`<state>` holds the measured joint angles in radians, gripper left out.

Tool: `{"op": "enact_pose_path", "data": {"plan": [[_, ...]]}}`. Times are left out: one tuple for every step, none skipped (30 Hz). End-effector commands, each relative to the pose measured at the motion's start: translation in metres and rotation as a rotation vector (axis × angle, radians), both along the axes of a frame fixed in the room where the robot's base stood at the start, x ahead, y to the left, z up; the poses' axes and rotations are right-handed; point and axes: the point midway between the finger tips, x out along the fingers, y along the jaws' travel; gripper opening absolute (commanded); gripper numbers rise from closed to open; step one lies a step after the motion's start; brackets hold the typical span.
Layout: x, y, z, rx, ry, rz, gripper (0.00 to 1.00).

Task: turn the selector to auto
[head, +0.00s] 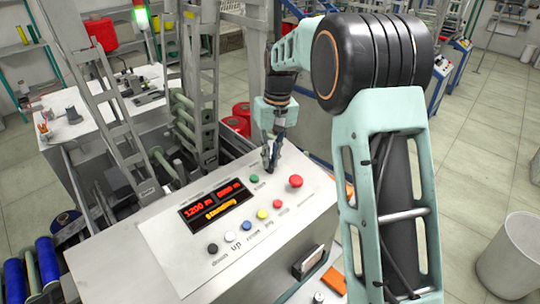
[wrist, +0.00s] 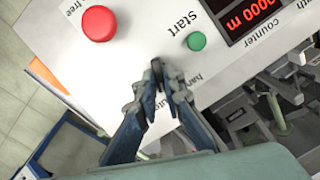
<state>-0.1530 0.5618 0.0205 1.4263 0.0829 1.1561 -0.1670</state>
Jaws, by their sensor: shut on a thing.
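The control panel (head: 170,235) is a pale sloped box top. My gripper (head: 270,165) is at its far edge, pointing down onto the panel. In the wrist view my gripper (wrist: 158,78) is shut on the selector (wrist: 157,64), a small dark knob mostly hidden between the fingertips. The selector's "hand" label (wrist: 195,79) is partly covered by a finger, and letters of "auto" show between the fingers. Which way the knob points cannot be told.
The green start button (wrist: 196,41) and the large red button (wrist: 98,24) sit close to the fingers. A lit red display (head: 215,205) and a row of coloured buttons lie nearer the panel's front. Metal frames stand behind the panel.

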Motion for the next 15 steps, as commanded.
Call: {"op": "enact_pose_path", "data": {"plan": [[0.0006, -0.0006, 0.0013, 0.004, 0.001, -0.024, 0.0], [0.0006, -0.0007, 0.0012, 0.007, 0.003, -0.038, 0.0], [0.0007, -0.0008, 0.0011, 0.009, 0.006, -0.054, 0.0], [0.0007, -0.0008, 0.0011, 0.011, 0.007, -0.066, 0.0], [0.0006, -0.0009, 0.001, 0.013, 0.009, -0.076, 0.0], [0.0007, -0.0008, 0.0009, 0.015, 0.011, -0.088, 0.0], [0.0007, -0.0008, 0.0009, 0.016, 0.012, -0.097, 0.0], [0.0007, -0.0008, 0.0008, 0.018, 0.013, -0.104, 0.0], [0.0007, -0.0008, 0.0008, 0.019, 0.014, -0.112, 0.0], [0.0007, -0.0008, 0.0007, 0.02, 0.015, -0.116, 0.0], [0.0007, -0.0009, 0.0007, 0.021, 0.015, -0.119, 0.0], [0.0007, -0.0009, 0.0006, 0.021, 0.016, -0.123, 0.0], [0.0007, -0.0009, 0.0006, 0.021, 0.016, -0.126, 0.0], [0.0007, -0.0009, 0.0005, 0.022, 0.017, -0.128, 0.0], [0.0007, -0.001, 0.0005, 0.022, 0.017, -0.13, 0.0]]}}
